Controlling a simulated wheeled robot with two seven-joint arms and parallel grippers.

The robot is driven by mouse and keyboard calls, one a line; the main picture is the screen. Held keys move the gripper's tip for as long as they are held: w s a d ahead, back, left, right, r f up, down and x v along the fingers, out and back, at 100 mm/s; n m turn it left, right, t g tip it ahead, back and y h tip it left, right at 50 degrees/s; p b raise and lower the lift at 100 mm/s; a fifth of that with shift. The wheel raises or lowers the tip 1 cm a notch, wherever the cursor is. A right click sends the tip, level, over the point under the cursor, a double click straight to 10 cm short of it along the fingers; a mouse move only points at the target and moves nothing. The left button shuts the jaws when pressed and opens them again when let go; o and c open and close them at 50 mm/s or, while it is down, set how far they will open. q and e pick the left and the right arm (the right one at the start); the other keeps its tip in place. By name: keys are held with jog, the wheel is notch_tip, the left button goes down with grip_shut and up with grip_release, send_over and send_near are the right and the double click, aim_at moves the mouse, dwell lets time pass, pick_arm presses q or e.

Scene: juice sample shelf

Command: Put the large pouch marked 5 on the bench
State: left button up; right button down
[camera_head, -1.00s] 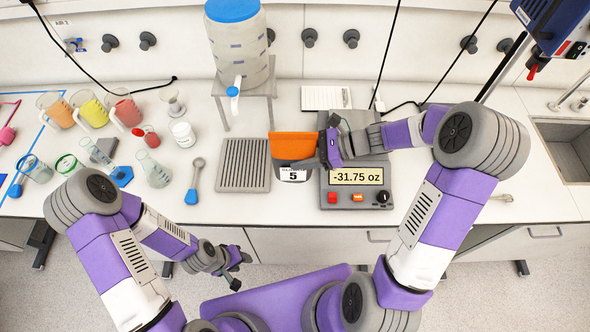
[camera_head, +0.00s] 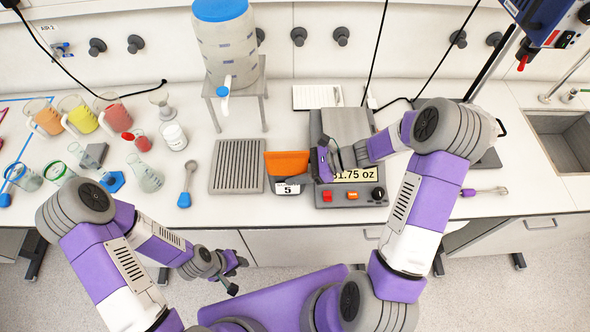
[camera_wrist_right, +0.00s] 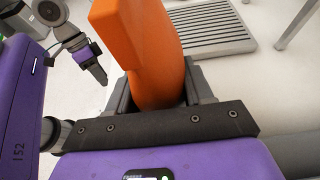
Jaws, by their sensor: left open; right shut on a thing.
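The large orange pouch (camera_head: 287,163) has a white label marked 5 (camera_head: 288,188) on its lower front. It is upright between the ribbed grey mat and the scale, near the bench's front edge. I cannot tell whether its base touches the bench (camera_head: 225,121). My right gripper (camera_head: 316,165) is shut on the pouch from its right side. The right wrist view shows the orange pouch (camera_wrist_right: 145,45) between the two dark fingers. My left gripper (camera_head: 236,274) is open and empty, low in front of the bench edge.
The scale (camera_head: 345,125) is close on the right, its display partly hidden by my right gripper. The ribbed mat (camera_head: 238,165) lies close on the left. A dispenser on a stand (camera_head: 236,88) is behind. Beakers and flasks, including one flask (camera_head: 146,177), fill the left.

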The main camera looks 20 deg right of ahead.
jog(key=shift+c, duration=2.2)
grip_release()
jog(key=shift+f, duration=0.1)
jog(key=shift+d+r, duration=0.1)
jog(key=shift+r, duration=0.15)
jog(key=v, duration=1.1)
jog(key=shift+s+d+p, duration=0.2)
jog(key=shift+d+p, duration=0.15)
jog(key=shift+d, duration=0.05)
